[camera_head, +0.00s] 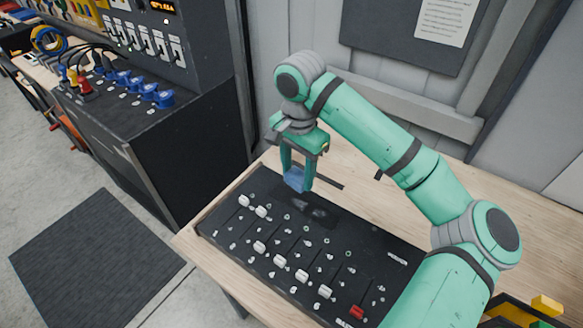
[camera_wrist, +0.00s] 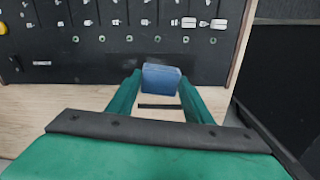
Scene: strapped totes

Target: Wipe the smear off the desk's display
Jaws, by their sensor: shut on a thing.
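The desk is a black sloping control panel (camera_head: 285,262) with sliders and knobs, set on a wooden table. Its display (camera_head: 316,210) is a dark strip near the panel's back edge, with a faint greyish smear on it. My gripper (camera_head: 297,178) is shut on a blue block, perhaps a sponge (camera_head: 294,181), just behind and above the display's left end. In the wrist view the blue block (camera_wrist: 161,78) sits between the fingers and hides part of the display. I cannot tell whether the block touches the panel.
White slider caps (camera_head: 280,261) and a red one (camera_head: 356,312) stand up from the panel. A thin dark strip (camera_head: 328,184) lies on the wooden table (camera_head: 350,170) behind it. A black cabinet (camera_head: 185,150) with blue connectors stands left. Yellow blocks (camera_head: 546,305) sit at lower right.

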